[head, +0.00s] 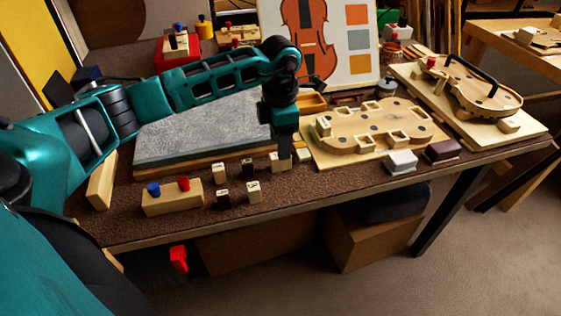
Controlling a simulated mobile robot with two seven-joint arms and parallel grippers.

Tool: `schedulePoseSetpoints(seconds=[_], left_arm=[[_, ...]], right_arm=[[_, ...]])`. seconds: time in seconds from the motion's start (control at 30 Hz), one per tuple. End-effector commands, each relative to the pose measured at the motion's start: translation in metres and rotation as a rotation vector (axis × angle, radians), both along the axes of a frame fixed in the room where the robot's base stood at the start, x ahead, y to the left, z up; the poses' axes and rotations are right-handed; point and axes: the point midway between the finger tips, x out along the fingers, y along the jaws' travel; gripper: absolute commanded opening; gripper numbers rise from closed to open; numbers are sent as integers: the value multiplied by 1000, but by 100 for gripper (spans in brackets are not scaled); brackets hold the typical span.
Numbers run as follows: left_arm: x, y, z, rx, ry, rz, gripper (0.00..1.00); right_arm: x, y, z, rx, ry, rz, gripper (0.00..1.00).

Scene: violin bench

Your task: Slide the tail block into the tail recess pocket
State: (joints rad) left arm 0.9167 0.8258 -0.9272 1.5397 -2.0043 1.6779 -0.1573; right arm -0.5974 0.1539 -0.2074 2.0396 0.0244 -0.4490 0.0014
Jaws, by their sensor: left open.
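My left gripper (283,153) points straight down at the front middle of the bench, with its jaws open. Its tips are right at a small pale block (279,164); I cannot tell whether they touch it. Several other small blocks stand to the left, pale ones (219,174) and dark ones (247,168), with marks too small to read. I cannot tell which is the tail block. The violin-shaped wooden form (370,127), with square pockets around its edge, lies on a pale board to the right of my gripper. Which pocket is the tail recess is unclear. My right gripper is out of view.
A grey stone slab (200,130) lies behind the blocks. A wooden holder (171,197) with blue and red knobs is at the front left. A white block (401,162) and a dark box (441,151) stand in front of the form. A second violin fixture (480,90) is far right.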

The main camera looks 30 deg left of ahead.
Motion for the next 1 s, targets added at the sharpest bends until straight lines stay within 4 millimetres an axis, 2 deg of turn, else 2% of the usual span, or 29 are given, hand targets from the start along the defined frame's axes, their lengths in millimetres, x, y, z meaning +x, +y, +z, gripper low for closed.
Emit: schedulePoseSetpoints(seconds=[0.17, 0.4, 0.67, 1.0], left_arm=[[0, 0, -14, -2, 3, 0, 55], [1, 0, -49, -2, 2, 0, 55], [1, 0, -53, -2, -1, -1, 55], [1, 0, -52, -2, -1, 0, 23]], right_arm=[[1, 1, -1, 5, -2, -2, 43], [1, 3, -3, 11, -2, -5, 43], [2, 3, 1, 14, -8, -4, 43], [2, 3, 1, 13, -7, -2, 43]])
